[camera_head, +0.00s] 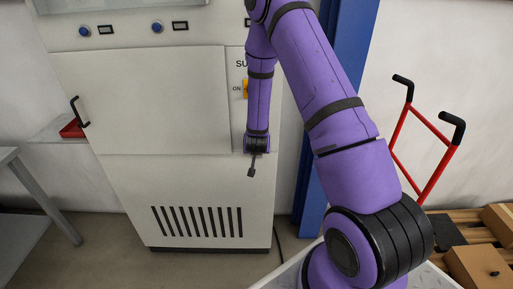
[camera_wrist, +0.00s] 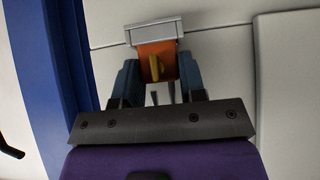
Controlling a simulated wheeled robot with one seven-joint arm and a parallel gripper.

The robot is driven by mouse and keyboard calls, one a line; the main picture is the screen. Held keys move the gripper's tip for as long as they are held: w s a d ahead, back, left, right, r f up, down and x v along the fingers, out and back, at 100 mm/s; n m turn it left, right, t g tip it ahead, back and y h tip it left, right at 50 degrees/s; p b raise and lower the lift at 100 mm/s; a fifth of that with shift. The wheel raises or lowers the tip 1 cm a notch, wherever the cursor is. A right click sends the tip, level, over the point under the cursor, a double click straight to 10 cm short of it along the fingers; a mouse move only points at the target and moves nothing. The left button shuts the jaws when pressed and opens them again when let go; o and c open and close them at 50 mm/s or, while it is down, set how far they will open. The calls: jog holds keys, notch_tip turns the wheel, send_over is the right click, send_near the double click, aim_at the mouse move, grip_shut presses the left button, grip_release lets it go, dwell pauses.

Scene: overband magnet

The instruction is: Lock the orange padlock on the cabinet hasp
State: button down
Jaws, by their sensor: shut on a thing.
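An orange block, which I take for the orange padlock (camera_wrist: 168,55), sits between the two blue-grey fingers of my gripper (camera_wrist: 157,82) in the wrist view. My gripper is shut on it. A yellow piece (camera_wrist: 155,68) shows against the orange. Two thin grey prongs show between the fingers, and a silver bar (camera_wrist: 155,29) lies across the far end. In the head view my gripper (camera_head: 252,167) is low in front of the cabinet (camera_head: 150,105), near the panel seam. I cannot make out the hasp, or whether the padlock touches it.
A yellow-orange part (camera_head: 246,89) beside the "ON" label is partly hidden by my arm. A blue column (camera_head: 345,60) stands right of the cabinet; a red hand truck (camera_head: 440,135) stands farther right.

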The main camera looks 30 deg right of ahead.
jog(key=shift+f, duration=0.15)
jog(key=c, duration=0.6)
grip_release()
jog(key=v, duration=1)
jog(key=shift+s+a+r, duration=0.2)
jog(key=shift+s+r, duration=0.05)
